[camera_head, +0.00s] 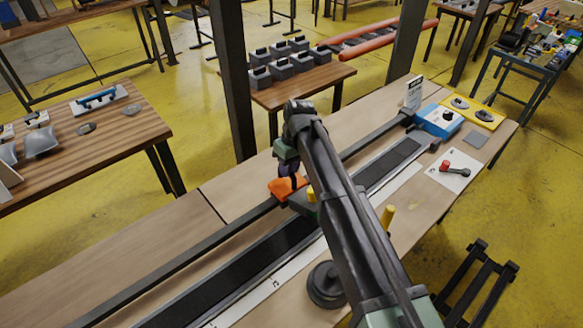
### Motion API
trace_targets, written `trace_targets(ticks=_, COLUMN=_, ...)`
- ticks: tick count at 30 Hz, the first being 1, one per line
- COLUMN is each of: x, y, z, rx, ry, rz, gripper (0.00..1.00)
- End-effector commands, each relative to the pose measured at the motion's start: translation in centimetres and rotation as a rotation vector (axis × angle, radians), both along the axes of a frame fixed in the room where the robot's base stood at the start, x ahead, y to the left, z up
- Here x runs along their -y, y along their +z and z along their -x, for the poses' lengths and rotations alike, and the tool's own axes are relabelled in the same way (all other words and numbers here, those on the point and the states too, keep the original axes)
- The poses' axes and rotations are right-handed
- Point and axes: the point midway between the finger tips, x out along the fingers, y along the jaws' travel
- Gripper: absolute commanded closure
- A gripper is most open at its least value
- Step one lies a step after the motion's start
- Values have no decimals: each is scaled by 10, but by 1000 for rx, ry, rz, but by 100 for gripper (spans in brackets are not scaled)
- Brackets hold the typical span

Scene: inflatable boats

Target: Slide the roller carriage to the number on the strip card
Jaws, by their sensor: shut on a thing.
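The roller carriage (284,189) shows as an orange block on the long dark rail, near the middle of the bench. My gripper (289,171) points down onto it and is shut on its upper part; the fingertips are small and dark here. My arm hides the right side of the carriage and part of the track. A white strip (262,292) with small marks runs along the near side of the dark track. A small upright white card (413,92) stands at the rail's far end; its print is too small to read.
A blue box (438,120) and a yellow tray (473,112) sit at the bench's far right. A yellow peg (387,216) and a dark round weight (326,284) stand near my arm. A dark post (231,85) rises behind the bench.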

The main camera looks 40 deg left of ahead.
Motion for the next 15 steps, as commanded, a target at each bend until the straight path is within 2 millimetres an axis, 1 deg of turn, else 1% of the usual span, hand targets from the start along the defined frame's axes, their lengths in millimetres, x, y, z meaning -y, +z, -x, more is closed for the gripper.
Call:
trace_targets(ticks=2, x=0, y=0, z=0, rx=0, ry=0, rz=2, gripper=100)
trace_targets(ticks=3, x=1, y=0, z=0, rx=0, ry=0, rz=2, gripper=78)
trace_targets(ticks=7, x=0, y=0, z=0, rx=0, ry=0, rz=1, gripper=58)
trace_targets(ticks=8, x=0, y=0, z=0, rx=0, ry=0, rz=1, gripper=56)
trace_targets(ticks=15, x=0, y=1, z=0, rx=0, ry=0, rz=1, gripper=56)
